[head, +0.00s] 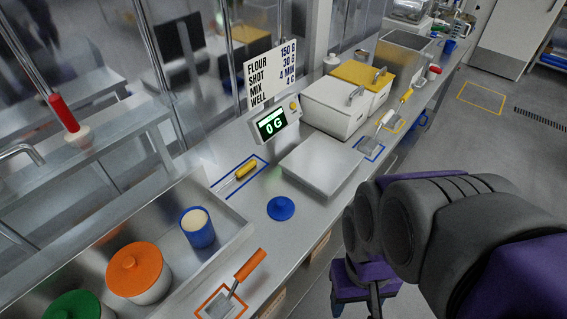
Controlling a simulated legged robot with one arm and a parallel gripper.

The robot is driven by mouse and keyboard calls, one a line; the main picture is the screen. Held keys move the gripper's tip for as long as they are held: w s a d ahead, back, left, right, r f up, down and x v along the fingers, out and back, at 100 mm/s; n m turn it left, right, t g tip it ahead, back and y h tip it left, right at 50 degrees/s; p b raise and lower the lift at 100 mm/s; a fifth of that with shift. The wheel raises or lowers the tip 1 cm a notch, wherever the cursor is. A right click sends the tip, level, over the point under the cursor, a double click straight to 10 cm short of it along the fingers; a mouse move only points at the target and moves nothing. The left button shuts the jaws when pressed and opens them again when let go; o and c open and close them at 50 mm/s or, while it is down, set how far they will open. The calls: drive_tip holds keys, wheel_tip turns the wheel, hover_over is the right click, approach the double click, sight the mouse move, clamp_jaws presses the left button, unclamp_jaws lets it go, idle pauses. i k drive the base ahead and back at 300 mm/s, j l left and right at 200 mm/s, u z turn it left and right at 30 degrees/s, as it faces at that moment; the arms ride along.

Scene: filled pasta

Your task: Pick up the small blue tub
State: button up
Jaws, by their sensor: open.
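The small blue tub (197,228) stands upright inside the shallow steel tray at the left. It is open on top, and a pale cream filling shows in it. A round blue lid (281,207) with a knob lies apart from it on the counter to the right. My arm comes in from the right, dark grey and purple. My gripper (353,303) shows partly below the arm at the bottom, open and empty, off the counter's front side and well to the right of the tub. The arm hides part of it.
In the steel tray (232,250), an orange-lidded tub (138,273) and a green-lidded tub (76,308) stand left of the blue one. An orange-handled scraper (250,265) lies in front. A scale (320,166) and its display (272,124) stand behind the lid.

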sight(195, 222)
drive_tip(key=u, duration=1.25)
drive_tip(key=z, duration=2.05)
drive_tip(key=u, duration=2.05)
drive_tip(key=l+u, duration=0.15)
drive_tip(key=l, duration=0.15)
drive_tip(key=k, duration=0.05)
